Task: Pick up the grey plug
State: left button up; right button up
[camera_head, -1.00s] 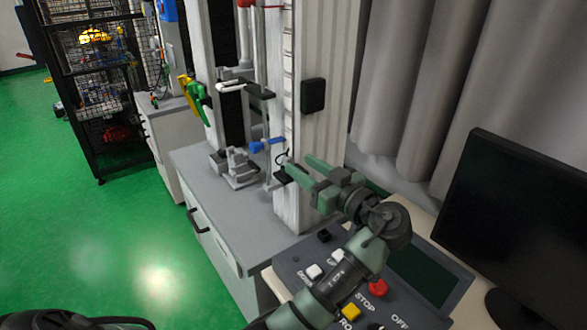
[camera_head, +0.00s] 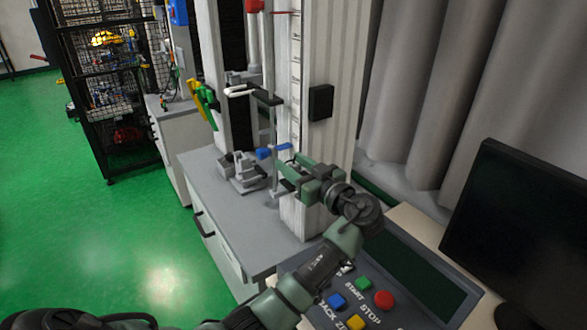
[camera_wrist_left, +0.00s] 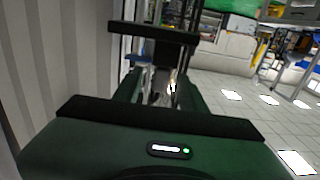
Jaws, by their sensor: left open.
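I cannot pick out the grey plug with certainty. A grey metal stand (camera_head: 243,172) sits on the cabinet top at the foot of the tower, with a blue handle (camera_head: 273,151) to its right. My left gripper (camera_head: 283,174) is open, close to the right of the slim upright beside the stand. In the left wrist view, its dark green fingers (camera_wrist_left: 153,88) point forward with greyish parts showing between or beyond them, too small to tell apart. The blue part shows there too (camera_wrist_left: 140,61). Whether the fingers touch anything cannot be told. My right gripper is not in view.
The control panel (camera_head: 405,270) with coloured buttons is below my left arm. A monitor (camera_head: 520,225) stands at the right, before grey curtains (camera_head: 420,90). The tower's ribbed column (camera_head: 338,120) rises close behind the gripper. The grey cabinet top (camera_head: 225,200) has bare room in front.

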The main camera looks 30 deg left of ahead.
pick_arm(q)
grip_shut()
jog(key=shift+r, duration=0.1)
